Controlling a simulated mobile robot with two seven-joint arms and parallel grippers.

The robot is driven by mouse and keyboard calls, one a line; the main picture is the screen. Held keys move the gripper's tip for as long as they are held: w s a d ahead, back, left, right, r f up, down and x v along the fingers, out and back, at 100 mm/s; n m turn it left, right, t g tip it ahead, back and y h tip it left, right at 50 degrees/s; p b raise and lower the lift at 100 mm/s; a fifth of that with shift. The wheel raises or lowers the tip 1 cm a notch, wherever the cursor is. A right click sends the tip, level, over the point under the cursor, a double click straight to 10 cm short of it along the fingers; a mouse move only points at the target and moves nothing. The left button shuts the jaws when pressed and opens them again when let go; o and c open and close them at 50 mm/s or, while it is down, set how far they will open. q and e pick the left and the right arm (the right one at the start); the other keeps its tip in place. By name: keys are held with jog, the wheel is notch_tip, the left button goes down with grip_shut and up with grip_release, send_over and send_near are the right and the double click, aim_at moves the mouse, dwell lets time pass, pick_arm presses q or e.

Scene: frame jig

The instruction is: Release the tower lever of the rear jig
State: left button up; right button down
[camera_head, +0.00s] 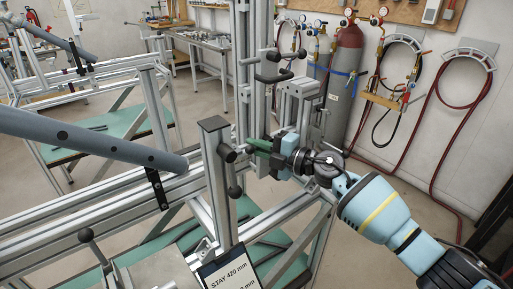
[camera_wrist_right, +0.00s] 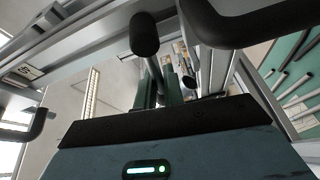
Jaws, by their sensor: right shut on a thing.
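The jig's metal tower (camera_head: 241,70) stands upright in the middle of the head view, with dark bent handles (camera_head: 272,78) on its upper part. My right gripper (camera_head: 256,147) reaches in from the right at mid-height, its green fingers beside the tower. In the right wrist view the green fingers (camera_wrist_right: 163,92) are closed around a thin grey rod, which I take as the tower lever (camera_wrist_right: 155,66). A black knob (camera_wrist_right: 145,34) shows at the rod's far end. In the head view the fingers and tower largely hide the lever. My left gripper is out of view.
A grey tube (camera_head: 90,142) lies along the frame rail at left, near a short post (camera_head: 216,165) with black knobs. A sign reading "STAY 420 mm" (camera_head: 229,272) stands in front. A gas cylinder (camera_head: 344,85) and hoses are behind at right.

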jog(key=shift+d+r+m+t+y+p, duration=0.1)
jog(key=shift+r+m+t+y+p, duration=0.4)
jog(key=shift+m, duration=0.6)
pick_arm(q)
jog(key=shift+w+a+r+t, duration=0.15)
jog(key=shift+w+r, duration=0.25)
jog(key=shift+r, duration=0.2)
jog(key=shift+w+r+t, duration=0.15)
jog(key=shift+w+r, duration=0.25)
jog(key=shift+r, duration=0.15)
pick_arm(e)
jog(key=shift+w+d+r+m+t, duration=0.2)
jog(key=shift+r+m, duration=0.15)
jog(key=shift+m, duration=0.5)
jog(key=shift+w+d+r+m+t, duration=0.1)
jog(key=shift+r+m+t, duration=0.2)
jog(key=shift+m, duration=0.55)
jog(key=c, duration=1.5)
grip_release()
jog(key=shift+c, duration=0.2)
jog(key=shift+s, duration=0.1)
pick_arm(q)
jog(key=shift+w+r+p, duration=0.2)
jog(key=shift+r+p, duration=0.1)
jog(key=shift+p, duration=0.2)
pick_arm(e)
jog(key=v, duration=0.7)
jog(key=shift+s+d, duration=0.15)
jog(key=shift+d, duration=0.2)
